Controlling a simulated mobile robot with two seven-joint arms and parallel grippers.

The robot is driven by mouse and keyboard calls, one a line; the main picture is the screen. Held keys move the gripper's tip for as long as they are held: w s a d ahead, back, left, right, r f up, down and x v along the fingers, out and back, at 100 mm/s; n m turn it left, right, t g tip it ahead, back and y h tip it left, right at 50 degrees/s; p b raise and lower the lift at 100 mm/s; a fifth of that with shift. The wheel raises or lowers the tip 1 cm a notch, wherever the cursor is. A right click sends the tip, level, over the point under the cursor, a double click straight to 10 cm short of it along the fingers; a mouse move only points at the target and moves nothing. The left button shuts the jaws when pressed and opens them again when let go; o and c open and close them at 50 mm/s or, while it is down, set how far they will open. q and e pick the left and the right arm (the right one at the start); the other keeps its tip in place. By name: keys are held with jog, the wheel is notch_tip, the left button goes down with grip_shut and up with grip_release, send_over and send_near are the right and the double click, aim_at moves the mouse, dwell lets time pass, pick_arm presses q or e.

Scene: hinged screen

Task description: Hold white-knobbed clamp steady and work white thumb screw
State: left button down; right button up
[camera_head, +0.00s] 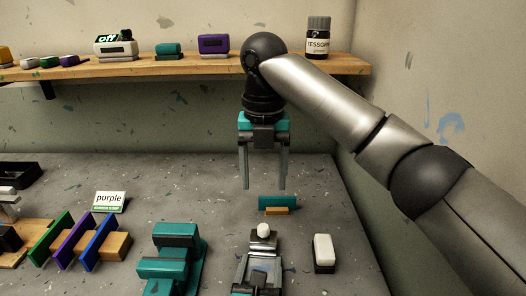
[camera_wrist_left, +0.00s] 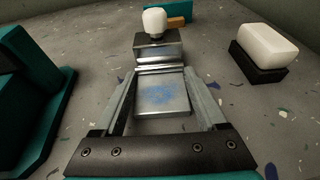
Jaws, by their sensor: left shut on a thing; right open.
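The clamp (camera_head: 262,243) is a small shiny metal block on the grey bench, with a flat plate toward me. In the left wrist view the clamp (camera_wrist_left: 160,48) shows its worn plate with blue specks. Its white thumb screw (camera_head: 264,229) stands upright on top; it also shows in the left wrist view (camera_wrist_left: 154,22). My left gripper (camera_head: 261,258) is shut on the clamp, a finger on each side of the plate (camera_wrist_left: 160,82). My right gripper (camera_head: 264,186) is open and empty, fingers pointing down, above and behind the clamp, apart from the screw.
A teal and orange piece (camera_head: 278,202) lies behind the clamp. A white-topped black block (camera_head: 323,252) stands right, a teal stepped block (camera_head: 168,262) left. Coloured panels (camera_head: 75,240) and a "purple" sign (camera_head: 109,201) are farther left. A loaded wooden shelf (camera_head: 190,67) runs along the wall.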

pick_arm(q)
grip_release()
jog(key=shift+v, duration=3.75)
jog(key=shift+s, duration=0.1)
